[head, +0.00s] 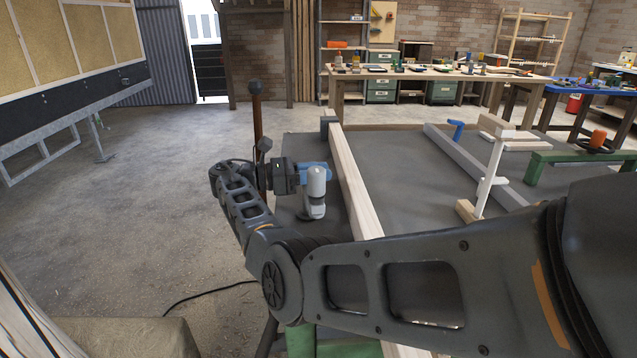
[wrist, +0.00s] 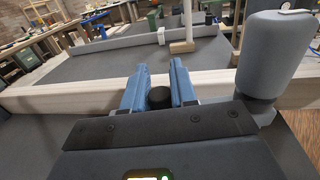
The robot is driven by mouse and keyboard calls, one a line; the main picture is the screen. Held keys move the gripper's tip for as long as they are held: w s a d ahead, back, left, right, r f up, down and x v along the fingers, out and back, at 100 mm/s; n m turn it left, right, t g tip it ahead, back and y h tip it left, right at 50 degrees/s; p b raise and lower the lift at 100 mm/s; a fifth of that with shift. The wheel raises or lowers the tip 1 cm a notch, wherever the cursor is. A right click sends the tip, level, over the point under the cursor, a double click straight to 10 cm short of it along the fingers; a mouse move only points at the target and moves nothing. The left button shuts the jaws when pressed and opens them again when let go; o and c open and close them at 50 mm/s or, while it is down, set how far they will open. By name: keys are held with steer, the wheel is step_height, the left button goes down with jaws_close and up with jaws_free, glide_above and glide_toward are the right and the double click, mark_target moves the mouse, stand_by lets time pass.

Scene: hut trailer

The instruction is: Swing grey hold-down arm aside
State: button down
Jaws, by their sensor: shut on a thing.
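My gripper (head: 322,170) has blue fingers and reaches over the left edge of the dark grey worktop. In the wrist view, the fingers (wrist: 160,88) stand on either side of a dark round knob (wrist: 159,98) and are shut on it. What lies under the knob is hidden, so I cannot tell how it joins the grey hold-down arm. A pale grey rounded cylinder (head: 315,184) stands beside the fingers, and it shows large at the right of the wrist view (wrist: 272,58). A long pale wooden beam (head: 354,180) lies just beyond the fingertips.
A green frame (head: 575,158) with an orange knob stands at the right. A wooden bench (head: 430,73) is behind. The floor at left is clear.

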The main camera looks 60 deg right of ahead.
steer(key=shift+w+a+m+g+y+b, duration=0.15)
steer(key=shift+a+m+g+y+b, duration=0.1)
steer(key=shift+m+g+y+b, duration=0.7)
steer(key=shift+b, duration=0.3)
steer(key=c, duration=1)
jaws_free()
steer(key=shift+w+a, duration=0.1)
steer(key=shift+b+v, duration=3.85)
steer(key=shift+b, duration=1.45)
steer(key=shift+r, duration=0.1)
